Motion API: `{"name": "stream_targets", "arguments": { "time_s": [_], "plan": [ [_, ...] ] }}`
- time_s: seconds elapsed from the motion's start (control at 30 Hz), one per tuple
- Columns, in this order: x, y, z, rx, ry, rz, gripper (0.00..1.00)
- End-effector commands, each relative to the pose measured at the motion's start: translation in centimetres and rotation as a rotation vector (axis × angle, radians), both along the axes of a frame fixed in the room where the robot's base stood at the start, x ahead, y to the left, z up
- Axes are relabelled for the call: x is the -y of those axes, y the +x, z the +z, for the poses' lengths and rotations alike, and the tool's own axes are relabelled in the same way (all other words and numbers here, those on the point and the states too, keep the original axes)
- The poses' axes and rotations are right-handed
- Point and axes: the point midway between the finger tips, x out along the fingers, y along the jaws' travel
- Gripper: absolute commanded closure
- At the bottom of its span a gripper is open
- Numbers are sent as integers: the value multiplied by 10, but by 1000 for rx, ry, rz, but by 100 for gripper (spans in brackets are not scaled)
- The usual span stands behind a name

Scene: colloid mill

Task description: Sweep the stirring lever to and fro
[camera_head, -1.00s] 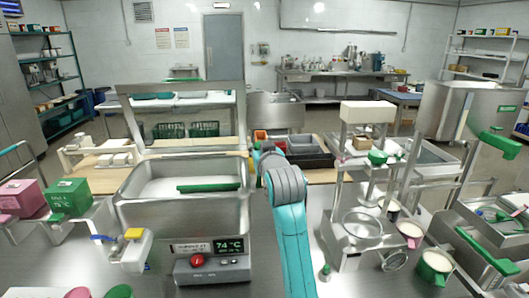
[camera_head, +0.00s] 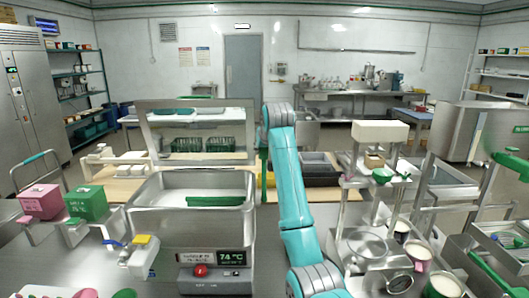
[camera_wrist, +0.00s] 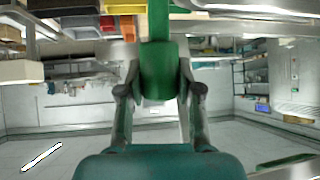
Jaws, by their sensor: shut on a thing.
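In the wrist view, a thick green upright bar with a wider green end (camera_wrist: 158,72), seemingly the stirring lever, stands between the two grey fingers of my gripper (camera_wrist: 160,88). The fingers are closed against its sides. In the head view my gripper is hidden behind my raised teal arm. A narrow green piece (camera_head: 264,172) shows just left of the arm; I cannot tell whether it is the lever. The lever's lower joint and mount are not clear in either view.
Left of my arm is a steel basin (camera_head: 150,220) with a green bar (camera_head: 215,201) across it and a control panel (camera_head: 213,271) reading 74 °C. Right of my arm stands a steel frame with a pale top block (camera_head: 380,132). Dark bins (camera_head: 318,165) lie behind the arm.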

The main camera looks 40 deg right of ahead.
Motion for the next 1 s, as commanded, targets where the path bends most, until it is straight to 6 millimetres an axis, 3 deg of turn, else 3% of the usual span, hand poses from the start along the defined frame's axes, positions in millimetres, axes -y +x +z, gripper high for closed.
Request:
{"name": "stream_targets", "arguments": {
  "time_s": [0.4,0.97,1.0],
  "plan": [
    [14,20,-10,-123,83,0,100],
    [16,23,-12,-140,95,0,100],
    [16,23,-12,-140,95,0,63]
  ]
}}
